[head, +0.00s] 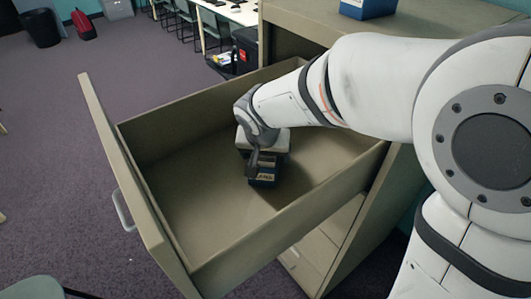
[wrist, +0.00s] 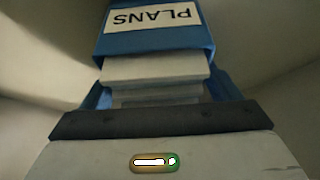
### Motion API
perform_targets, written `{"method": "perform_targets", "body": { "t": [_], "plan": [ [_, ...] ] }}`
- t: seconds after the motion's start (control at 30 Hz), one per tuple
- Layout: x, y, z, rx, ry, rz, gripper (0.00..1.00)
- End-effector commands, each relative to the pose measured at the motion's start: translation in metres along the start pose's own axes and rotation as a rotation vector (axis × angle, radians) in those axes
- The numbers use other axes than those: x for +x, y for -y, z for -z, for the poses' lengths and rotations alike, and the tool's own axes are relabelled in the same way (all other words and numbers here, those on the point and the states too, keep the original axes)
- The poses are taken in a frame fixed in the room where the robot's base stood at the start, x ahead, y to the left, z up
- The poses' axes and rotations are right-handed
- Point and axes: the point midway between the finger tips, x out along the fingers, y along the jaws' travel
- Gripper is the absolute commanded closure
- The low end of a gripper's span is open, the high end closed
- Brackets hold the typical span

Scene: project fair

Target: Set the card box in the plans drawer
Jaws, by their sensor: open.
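The card box (head: 263,176) is blue with a pale label and sits low inside the open drawer (head: 220,245). Its label reads PLANS, upside down, in the wrist view (wrist: 203,45), where pale cards show in its top. My gripper (head: 256,160) is open, reaches down into the drawer and is right at the box, hiding part of it. I cannot tell whether the fingers touch the box, or whether the box rests fully on the drawer floor. The drawer is beige, pulled well out, and otherwise empty.
Another blue box (head: 368,8) stands on top of the beige cabinet (head: 430,22). The drawer's walls surround my gripper, and its front (head: 125,185) with a handle is at the left. The purple carpet (head: 50,130) beyond is mostly clear.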

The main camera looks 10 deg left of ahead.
Motion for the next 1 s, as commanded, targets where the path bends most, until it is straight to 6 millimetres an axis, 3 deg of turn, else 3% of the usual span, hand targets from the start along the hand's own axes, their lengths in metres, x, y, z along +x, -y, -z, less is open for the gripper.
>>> {"method": "perform_targets", "body": {
  "t": [0.5,0.7,1.0],
  "plan": [
    [-0.101,0.001,0.001,-0.001,-0.003,0.003,0.17],
    [-0.119,0.001,0.000,-0.001,-0.001,0.001,0.17],
    [-0.121,0.001,0.000,-0.002,0.001,0.001,0.17]
  ]
}}
